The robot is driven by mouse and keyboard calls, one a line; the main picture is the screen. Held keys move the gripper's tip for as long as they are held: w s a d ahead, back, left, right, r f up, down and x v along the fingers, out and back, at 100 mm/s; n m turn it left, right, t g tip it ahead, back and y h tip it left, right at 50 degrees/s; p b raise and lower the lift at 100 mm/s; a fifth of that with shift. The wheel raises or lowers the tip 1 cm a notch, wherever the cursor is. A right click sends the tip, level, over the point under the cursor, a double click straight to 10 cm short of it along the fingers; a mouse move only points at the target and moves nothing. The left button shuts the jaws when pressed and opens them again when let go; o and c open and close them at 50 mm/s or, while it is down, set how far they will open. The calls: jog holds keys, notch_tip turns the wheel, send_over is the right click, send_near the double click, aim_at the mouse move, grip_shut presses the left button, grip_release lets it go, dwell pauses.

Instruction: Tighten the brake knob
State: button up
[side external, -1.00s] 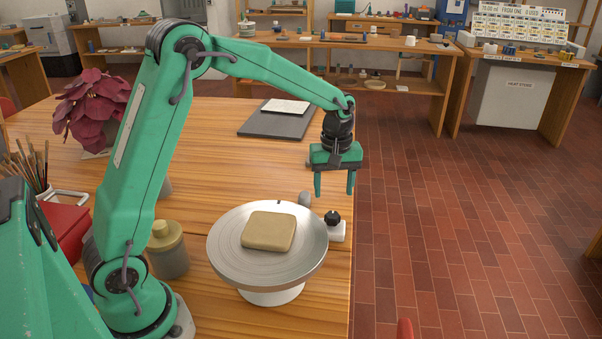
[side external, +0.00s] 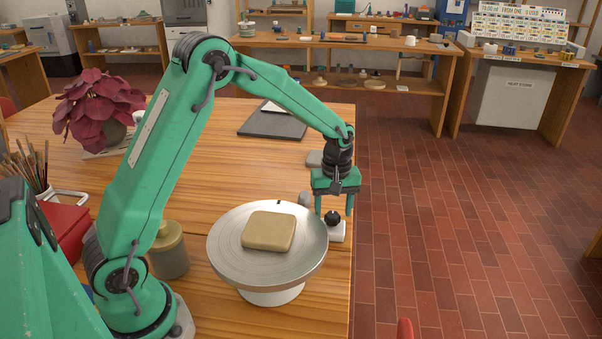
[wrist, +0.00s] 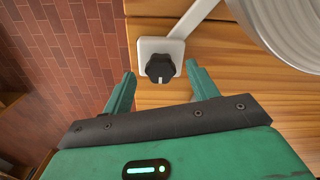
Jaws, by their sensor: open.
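The brake knob (side external: 332,217) is black and sits on a small white block (side external: 338,233) at the right of the turntable, near the table's right edge. In the wrist view the knob (wrist: 160,68) is lobed with a pale line mark that points toward my gripper. My gripper (side external: 334,212) is open and empty, pointing down, with its fingers at about the knob's height in the side view. In the wrist view the fingers (wrist: 158,75) appear on either side of the knob, with gaps showing on both sides. Whether they are level with it is hard to tell.
The silver turntable (side external: 225,250) carries a beige clay slab (side external: 269,231) and stands close beside the knob. A small grey rounded thing (side external: 304,199) is behind the knob. A lidded jar (side external: 168,250) and a red box (side external: 65,233) are at left. Floor lies beyond the table edge.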

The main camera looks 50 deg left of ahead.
jog(key=shift+f, duration=0.85)
jog(key=c, duration=1)
jog(key=shift+m, duration=0.3)
